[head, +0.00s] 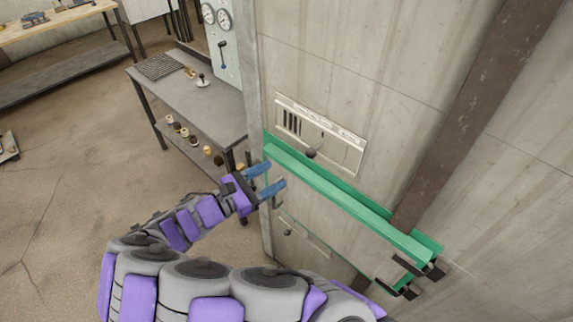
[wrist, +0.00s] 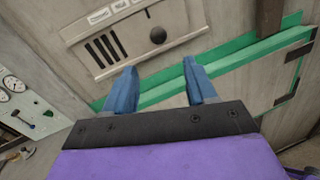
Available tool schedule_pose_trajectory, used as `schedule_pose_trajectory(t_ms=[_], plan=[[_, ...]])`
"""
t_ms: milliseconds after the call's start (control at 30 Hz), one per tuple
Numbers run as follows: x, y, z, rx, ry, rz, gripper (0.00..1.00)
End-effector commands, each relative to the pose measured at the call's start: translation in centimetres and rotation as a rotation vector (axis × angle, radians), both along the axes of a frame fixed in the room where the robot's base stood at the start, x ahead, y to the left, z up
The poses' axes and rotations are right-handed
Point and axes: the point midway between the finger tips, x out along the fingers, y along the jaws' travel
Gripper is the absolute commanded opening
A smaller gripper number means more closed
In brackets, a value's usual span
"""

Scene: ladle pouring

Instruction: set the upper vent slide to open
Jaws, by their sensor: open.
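The upper vent slide (head: 348,152) is a pale plate on the wall, with several dark slots (head: 291,121) at its left end and a dark round knob (head: 311,153) right of them. Small lettering on it is too blurred to read. In the wrist view the vent plate (wrist: 82,30) and knob (wrist: 157,35) show beyond the fingers. My gripper (head: 275,174) has two blue fingers, apart and empty, left of and below the knob in the head view. In the wrist view the knob lies ahead of the gap between the fingertips (wrist: 159,68), not between them.
A green rail (head: 345,195) slants across the wall below the upper vent, with dark brackets (head: 412,264) at its right end. A lower vent knob (head: 287,232) shows under it. A grey bench (head: 205,105) and gauge panel (head: 222,45) stand at left.

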Motion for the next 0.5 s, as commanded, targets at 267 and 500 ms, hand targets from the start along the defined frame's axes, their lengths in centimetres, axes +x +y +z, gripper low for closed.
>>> schedule_pose_trajectory(t_ms=[267, 500], plan=[[-2.3, 2.6, 0.0, 0.002, 0.001, -0.001, 0.56], [-2.6, 2.9, 0.0, 0.001, 0.001, -0.003, 0.56]])
